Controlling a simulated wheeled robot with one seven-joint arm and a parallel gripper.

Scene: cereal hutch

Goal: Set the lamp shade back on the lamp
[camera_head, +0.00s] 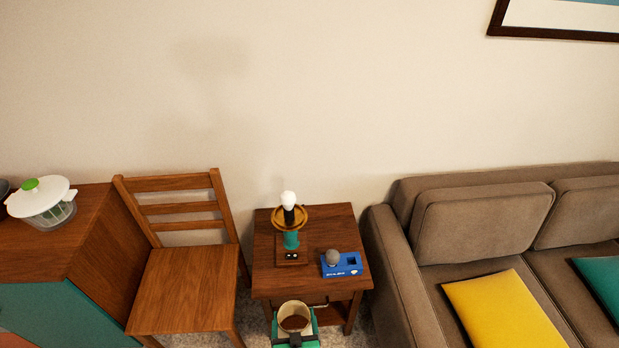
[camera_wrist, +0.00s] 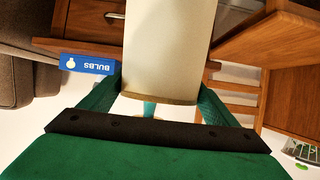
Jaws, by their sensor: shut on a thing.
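The lamp (camera_head: 291,238) stands on the small wooden side table, with a teal stem, a brass-coloured ring and a bare white bulb on top. The lamp shade (camera_head: 295,319) is cream and is in my gripper (camera_head: 296,333), low in front of the table. In the wrist view the shade (camera_wrist: 167,50) fills the upper middle, and the green fingers of my gripper (camera_wrist: 160,95) are shut on its sides. Part of the shade is cut off by the top of the wrist view.
A blue bulb box (camera_head: 341,264) with a grey round thing on it sits right of the lamp on the side table (camera_head: 262,284). A wooden chair (camera_head: 185,285) is to the left. A brown sofa (camera_head: 400,275) is to the right. The wall is behind.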

